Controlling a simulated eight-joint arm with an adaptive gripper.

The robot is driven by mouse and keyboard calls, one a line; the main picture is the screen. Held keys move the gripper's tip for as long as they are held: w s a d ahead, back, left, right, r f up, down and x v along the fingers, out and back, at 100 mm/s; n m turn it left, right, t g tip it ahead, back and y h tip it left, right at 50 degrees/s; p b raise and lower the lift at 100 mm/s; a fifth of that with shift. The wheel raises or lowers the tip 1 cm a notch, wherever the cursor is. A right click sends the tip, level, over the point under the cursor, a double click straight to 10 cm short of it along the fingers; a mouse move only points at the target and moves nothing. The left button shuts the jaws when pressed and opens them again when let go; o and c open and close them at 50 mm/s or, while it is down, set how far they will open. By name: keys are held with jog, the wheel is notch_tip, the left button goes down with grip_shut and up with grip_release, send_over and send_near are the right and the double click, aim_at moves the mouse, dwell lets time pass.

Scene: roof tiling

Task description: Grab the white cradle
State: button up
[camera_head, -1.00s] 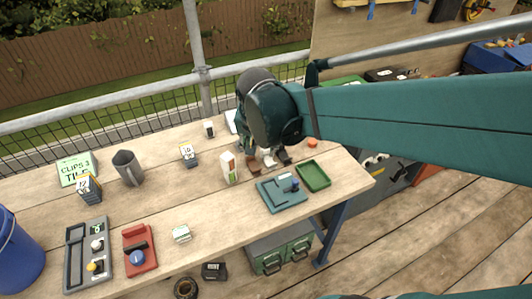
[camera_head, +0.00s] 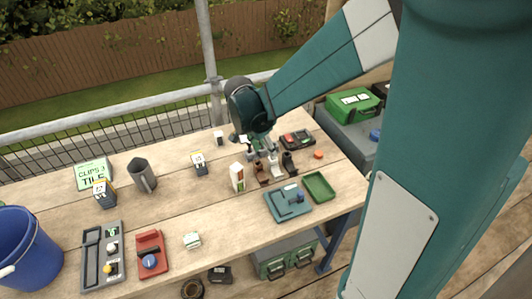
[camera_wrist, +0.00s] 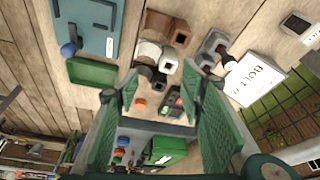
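The white cradle (camera_head: 276,171) stands on the wooden bench, between a brown cradle (camera_head: 261,173) and a black cradle (camera_head: 289,164). In the wrist view the white cradle (camera_wrist: 150,53) shows just beyond my fingertips, with the brown one (camera_wrist: 160,24) above it and the black one partly hidden below it. My gripper (camera_wrist: 162,88) is open and empty, its two green fingers spread on either side of the view. In the head view my gripper (camera_head: 262,145) hangs over the bench just behind the cradles.
A grey cradle (camera_wrist: 213,48) and a white "BOLT" card (camera_wrist: 255,80) lie right of the white cradle in the wrist view. A white carton (camera_head: 238,177), a teal fixture (camera_head: 285,208) and a green tray (camera_head: 320,187) stand nearby.

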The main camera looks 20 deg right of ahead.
aim_at(275, 168)
jog(key=shift+w+d+f+m+g+h+p, duration=0.2)
jog(key=shift+w+f+m+p, duration=0.2)
jog(key=shift+w+f+m, duration=0.2)
jog(key=shift+w+d+f+m+g+h+p, duration=0.1)
jog(key=shift+w+d+f+m+g+p, duration=0.25)
jog(key=shift+w+f+m, duration=0.3)
jog(key=shift+w+d+f+m+g+h+p, duration=0.1)
jog(key=shift+w+f+m+p, duration=0.35)
jog(key=shift+f, duration=0.25)
jog(key=shift+f, duration=0.1)
jog(key=shift+x, duration=1.2)
jog(key=shift+d, duration=0.1)
jog(key=shift+b+x, duration=0.6)
jog(key=shift+x, duration=1.95)
jog(key=shift+w+d, duration=0.1)
jog(key=c, duration=1)
